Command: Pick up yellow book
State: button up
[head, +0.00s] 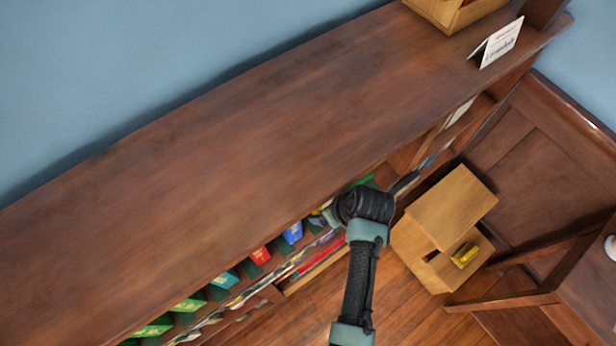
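My gripper (328,216) is at the front of the bookcase (230,140), among the books on its upper shelf. My dark wrist hides most of it, and its fingers cannot be made out. A small patch of yellow (321,209) shows right beside the gripper; it may be part of the yellow book, but too little shows to be sure. I cannot tell whether the gripper touches it. Another small yellow object (465,255) lies on the wooden box at the right; I cannot tell whether it is a book.
Blue (292,233), red (260,255) and green (190,303) books stand along the shelf to the left. The bookcase top is mostly clear, with a white card (502,42) and wooden crate (455,10) at its far end. A wooden box (452,207) stands right of my arm.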

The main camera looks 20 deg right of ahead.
jog(key=shift+f, duration=0.15)
jog(key=shift+c, duration=0.3)
grip_shut()
dwell(0.3)
dwell(0.9)
jog(key=shift+w, duration=0.15)
